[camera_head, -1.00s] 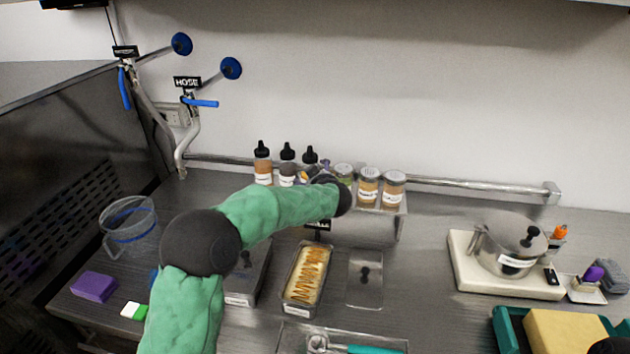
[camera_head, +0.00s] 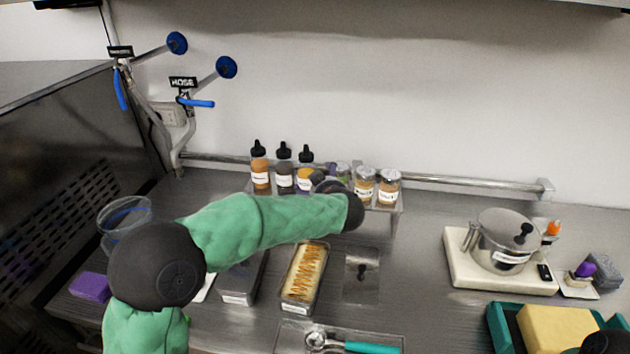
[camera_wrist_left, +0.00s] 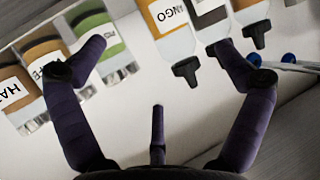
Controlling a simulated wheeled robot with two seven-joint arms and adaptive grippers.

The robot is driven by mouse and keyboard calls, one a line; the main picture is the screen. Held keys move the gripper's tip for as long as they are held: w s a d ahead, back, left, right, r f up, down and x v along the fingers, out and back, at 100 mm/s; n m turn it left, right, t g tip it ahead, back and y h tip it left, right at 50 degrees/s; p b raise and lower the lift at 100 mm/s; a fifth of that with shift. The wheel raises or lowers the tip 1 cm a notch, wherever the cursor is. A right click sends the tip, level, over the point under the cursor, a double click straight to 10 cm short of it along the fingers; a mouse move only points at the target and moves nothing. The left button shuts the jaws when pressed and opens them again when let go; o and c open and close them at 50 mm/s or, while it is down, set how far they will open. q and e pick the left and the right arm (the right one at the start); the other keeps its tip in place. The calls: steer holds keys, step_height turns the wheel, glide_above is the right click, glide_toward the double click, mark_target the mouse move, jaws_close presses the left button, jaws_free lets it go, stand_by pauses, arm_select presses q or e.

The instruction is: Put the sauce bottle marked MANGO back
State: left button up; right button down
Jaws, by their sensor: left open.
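The MANGO sauce bottle (camera_head: 305,174) stands upright with its black cap up on the raised rack, at the right end of the row of three bottles. In the left wrist view it hangs upside down (camera_wrist_left: 172,30), with NGO readable on its label. My left gripper (camera_wrist_left: 160,46) is open. Its purple fingers spread to either side of the bottle in that view, with clear space around the cap. I see no finger closed on it. In the head view my left gripper (camera_head: 328,172) is mostly hidden behind my dark wrist. My right gripper is not in view.
A dark bottle (camera_head: 284,168) and an orange-brown bottle (camera_head: 260,166) stand left of it. Jars (camera_head: 365,184) stand to the right on the rack (camera_head: 397,212). A filled pan (camera_head: 304,278), a lid (camera_head: 362,276) and a pot (camera_head: 500,240) are on the counter.

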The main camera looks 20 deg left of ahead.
arm_select(q)
steer(key=shift+v, duration=0.95)
